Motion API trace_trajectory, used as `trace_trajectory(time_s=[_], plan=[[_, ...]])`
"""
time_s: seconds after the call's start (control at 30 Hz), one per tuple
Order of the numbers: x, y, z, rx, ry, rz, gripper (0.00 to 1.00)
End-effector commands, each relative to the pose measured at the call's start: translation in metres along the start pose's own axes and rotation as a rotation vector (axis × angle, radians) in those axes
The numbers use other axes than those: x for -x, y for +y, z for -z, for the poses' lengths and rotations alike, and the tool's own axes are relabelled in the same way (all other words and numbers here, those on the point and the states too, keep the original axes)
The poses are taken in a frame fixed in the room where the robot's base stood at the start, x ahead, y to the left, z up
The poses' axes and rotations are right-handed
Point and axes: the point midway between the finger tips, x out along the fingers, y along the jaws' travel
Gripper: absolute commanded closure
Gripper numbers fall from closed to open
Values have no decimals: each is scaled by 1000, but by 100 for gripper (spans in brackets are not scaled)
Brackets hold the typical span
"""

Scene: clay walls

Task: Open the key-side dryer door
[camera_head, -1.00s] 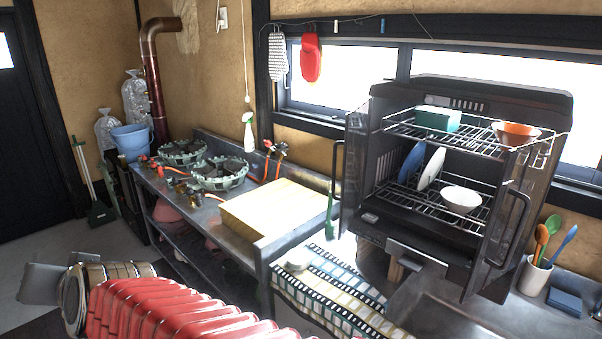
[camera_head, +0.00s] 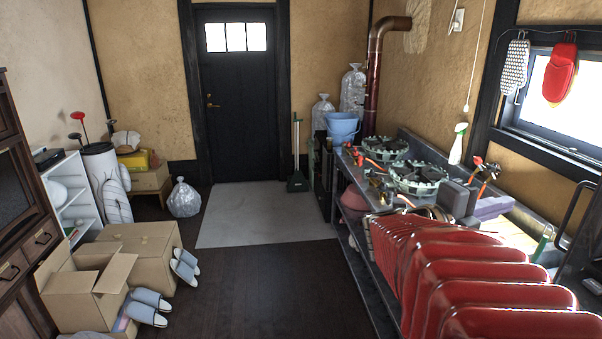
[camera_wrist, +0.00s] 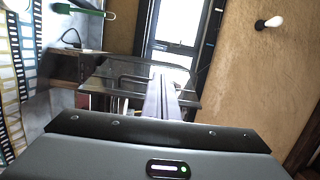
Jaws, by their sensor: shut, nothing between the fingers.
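The dish dryer is almost wholly outside the head view. Only a dark edge of it (camera_head: 585,240) and a dark bar handle (camera_head: 572,215) show at the right edge. In the wrist view, a dark see-through dryer door panel (camera_wrist: 105,78) with a bar handle (camera_wrist: 128,80) stands ahead, seen at a slant. My gripper (camera_wrist: 165,88) is shut and empty, and its fingers overlap the panel in the picture; I cannot tell whether they touch it. In the head view my red arm hides much of the counter. No key shows, so I cannot tell which door is the key-side one.
A steel counter (camera_head: 357,213) with burners runs along the right wall. Cardboard boxes (camera_head: 150,258) and slippers lie at the left. In the wrist view a green-handled brush (camera_wrist: 82,10) lies at upper left.

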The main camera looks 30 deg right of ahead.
Motion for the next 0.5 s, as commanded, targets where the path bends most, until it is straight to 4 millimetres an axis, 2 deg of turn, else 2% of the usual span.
trace_trajectory(time_s=[0.03, 0.1, 0.2, 0.5], plan=[[-6, 4, 16, -13, 69, -4, 100], [-10, 7, 33, -28, 140, -7, 100], [-12, 9, 46, -39, 194, -8, 100], [-12, 10, 48, -42, 204, -8, 100]])
